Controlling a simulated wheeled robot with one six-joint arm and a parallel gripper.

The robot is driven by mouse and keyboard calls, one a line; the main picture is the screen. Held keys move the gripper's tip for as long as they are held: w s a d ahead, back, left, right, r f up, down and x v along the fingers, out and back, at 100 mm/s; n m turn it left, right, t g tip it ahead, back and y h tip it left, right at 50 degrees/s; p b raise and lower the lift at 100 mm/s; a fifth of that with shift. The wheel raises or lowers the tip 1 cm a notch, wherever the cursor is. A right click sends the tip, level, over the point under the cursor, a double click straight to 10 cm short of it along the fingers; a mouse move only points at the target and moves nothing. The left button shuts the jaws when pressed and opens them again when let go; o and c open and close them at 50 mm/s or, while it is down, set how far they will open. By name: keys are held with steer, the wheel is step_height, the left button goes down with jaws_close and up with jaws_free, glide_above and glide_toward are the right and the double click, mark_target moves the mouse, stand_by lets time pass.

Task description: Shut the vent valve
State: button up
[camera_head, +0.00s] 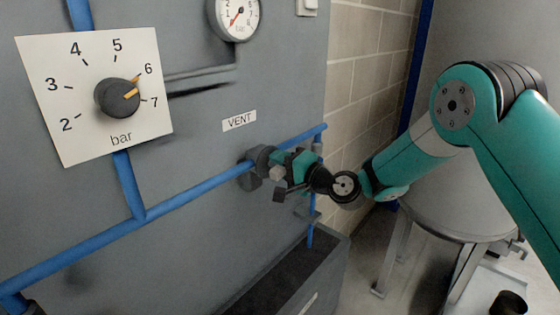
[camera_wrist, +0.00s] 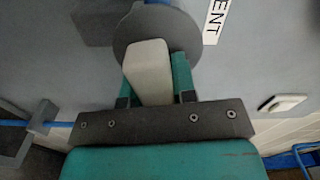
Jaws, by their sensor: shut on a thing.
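The vent valve (camera_head: 252,168) is a dark round body on the blue pipe, just below the VENT label (camera_head: 239,121). In the wrist view it shows as a dark disc (camera_wrist: 150,22) with a pale grey block-like handle (camera_wrist: 148,70) standing out from it. My gripper (camera_head: 281,165) is at the valve, its teal fingers on either side of the handle. In the wrist view my gripper (camera_wrist: 155,82) is shut on this handle. In the head view my gripper and wrist hide most of the handle, and its turn is hard to tell.
A pressure knob (camera_head: 117,97) on a white bar scale and a round gauge (camera_head: 235,17) are on the grey panel. Blue pipe (camera_head: 190,194) runs along it. A dark trough (camera_head: 285,275) lies below the valve. A large grey tank (camera_head: 470,190) stands right, behind my arm.

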steer(key=shift+f+m, duration=0.1)
steer(key=shift+m, duration=0.8)
steer(key=o, duration=0.9)
steer(key=shift+d, duration=0.1)
steer(key=b+v, duration=0.7)
steer(key=v, duration=1)
steer(key=shift+s+d+f, duration=0.1)
steer(key=shift+s, duration=0.05)
